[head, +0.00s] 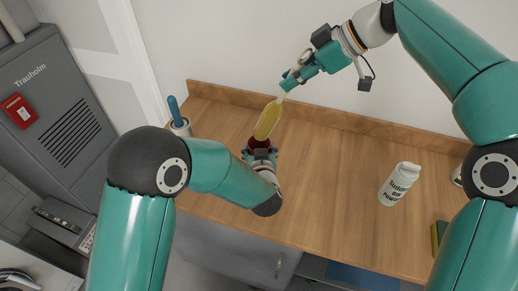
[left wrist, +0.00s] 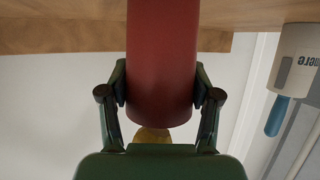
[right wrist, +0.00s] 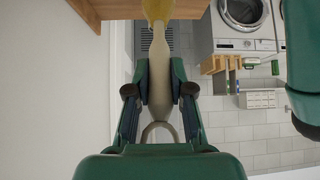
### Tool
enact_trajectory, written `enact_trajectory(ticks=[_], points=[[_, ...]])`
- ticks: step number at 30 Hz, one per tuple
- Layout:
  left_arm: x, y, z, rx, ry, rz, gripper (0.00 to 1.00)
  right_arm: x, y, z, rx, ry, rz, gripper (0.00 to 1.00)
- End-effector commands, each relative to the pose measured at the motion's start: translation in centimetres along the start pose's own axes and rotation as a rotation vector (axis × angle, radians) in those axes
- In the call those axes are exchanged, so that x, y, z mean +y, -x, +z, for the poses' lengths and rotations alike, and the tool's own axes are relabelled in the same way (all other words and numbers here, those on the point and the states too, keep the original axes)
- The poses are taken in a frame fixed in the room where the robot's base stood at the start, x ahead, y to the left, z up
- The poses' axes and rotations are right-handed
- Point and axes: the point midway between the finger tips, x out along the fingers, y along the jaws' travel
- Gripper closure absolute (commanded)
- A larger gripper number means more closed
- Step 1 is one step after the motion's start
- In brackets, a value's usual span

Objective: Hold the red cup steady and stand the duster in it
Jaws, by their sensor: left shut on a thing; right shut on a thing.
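The red cup (head: 259,143) stands on the wooden counter, and my left gripper (head: 260,155) is shut around it. In the left wrist view the red cup (left wrist: 162,60) fills the space between both fingers. The duster has a yellow head (head: 268,120) and a pale handle. My right gripper (head: 290,85) is shut on the handle, which also shows between its fingers in the right wrist view (right wrist: 160,80). The duster slants, with its yellow head at the cup's mouth. Whether the head is inside the rim or just above it I cannot tell.
A white container (head: 180,127) with a blue-handled tool stands at the counter's left. A white powder bottle (head: 399,184) stands at the right, with a yellow-green sponge (head: 438,236) near the right edge. The counter's middle is clear.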

Motion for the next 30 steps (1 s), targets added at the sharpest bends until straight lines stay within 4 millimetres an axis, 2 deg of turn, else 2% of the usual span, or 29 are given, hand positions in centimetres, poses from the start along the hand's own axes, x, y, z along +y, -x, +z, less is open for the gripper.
enact_trajectory(ticks=[18,19,23,24,30], points=[[0.0,0.0,0.0,-0.001,0.000,0.000,0.71,0.0,-3.1,3.1,0.000,-0.002,0.000,1.00],[0.0,0.0,0.0,-0.001,0.000,0.000,0.71,0.0,-3.0,3.0,0.001,0.000,0.001,0.74],[0.0,0.0,0.0,-0.001,0.000,0.000,0.71,0.0,-3.0,2.9,0.001,0.000,0.001,0.52],[0.0,0.0,0.0,-0.001,0.000,0.000,0.71,0.0,-3.0,2.9,0.001,0.000,0.001,0.49],[0.0,0.0,0.0,-0.001,0.000,0.000,0.71,0.0,-3.0,2.9,0.000,0.000,0.000,0.49]])
